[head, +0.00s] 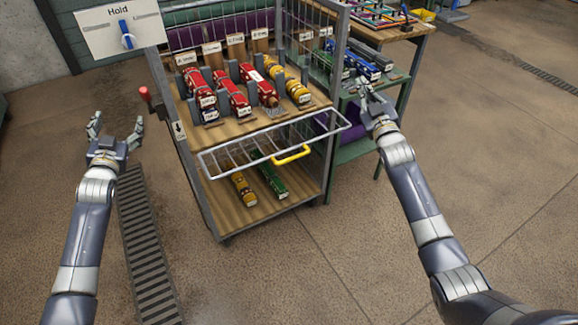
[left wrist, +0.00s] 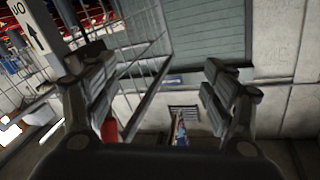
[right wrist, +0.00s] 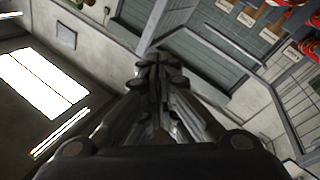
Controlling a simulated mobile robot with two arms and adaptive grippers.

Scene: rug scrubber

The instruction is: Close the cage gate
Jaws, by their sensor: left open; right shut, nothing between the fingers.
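The cage (head: 200,185) is a wheeled, barred frame with wooden shelves. Its wire gate (head: 222,161) extends flat outward across the front, between the upper and lower shelves, with a yellow handle (head: 291,154) on its front edge. My left gripper (head: 115,122) is open and empty, left of the cage and apart from the gate. In the left wrist view its fingers (left wrist: 160,85) are spread, with cage bars beyond. My right gripper (head: 368,92) is shut and empty, right of the gate beside the green side table. Its closed fingers show in the right wrist view (right wrist: 157,65).
A red-knobbed lever (head: 144,92) stands at the cage's left side. A green table (head: 358,150) stands right. A floor grate (head: 148,245) lies left; the front floor is clear.

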